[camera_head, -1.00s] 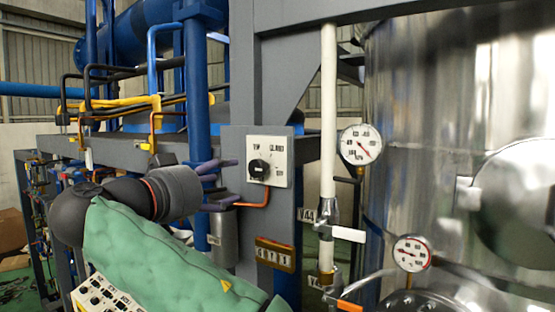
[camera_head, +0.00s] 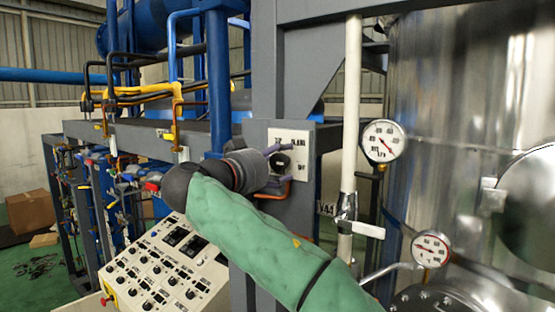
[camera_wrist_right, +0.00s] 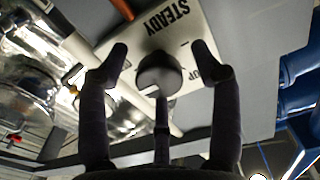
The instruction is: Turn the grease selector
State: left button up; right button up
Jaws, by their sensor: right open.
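The selector is a round black knob (camera_head: 281,163) on a white square plate (camera_head: 301,138) fixed to a grey post. In the right wrist view the knob (camera_wrist_right: 158,73) sits in the middle, and the word STEADY shows on the plate (camera_wrist_right: 140,42). My right gripper (camera_head: 286,164) comes in from the left of the plate in the head view, its fingertips close to the knob. In the right wrist view the open fingers (camera_wrist_right: 159,50) stand on either side of the knob, with a gap on each side. My left gripper is out of view.
A white vertical pipe (camera_head: 352,110) with a valve and a pressure gauge (camera_head: 383,141) stand right of the post. A large steel vessel (camera_head: 440,110) is further right. A control console (camera_head: 165,265) lies below my arm. An orange bent pipe (camera_head: 272,195) runs under the plate.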

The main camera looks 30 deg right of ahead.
jog(key=shift+w+d, duration=0.1)
jog(key=shift+d, duration=0.25)
jog(key=shift+a, duration=0.15)
jog(key=c, duration=1.2)
jog(key=shift+n, duration=0.3)
jog(key=n, duration=0.2)
jog(key=shift+n, duration=0.3)
jog(key=n+p, duration=0.1)
jog(key=n, duration=0.1)
jog(key=shift+r+n, duration=0.1)
jog(key=shift+n, duration=0.3)
jog(key=n+p, duration=0.2)
jog(key=n, duration=0.3)
jog(key=shift+n, duration=0.3)
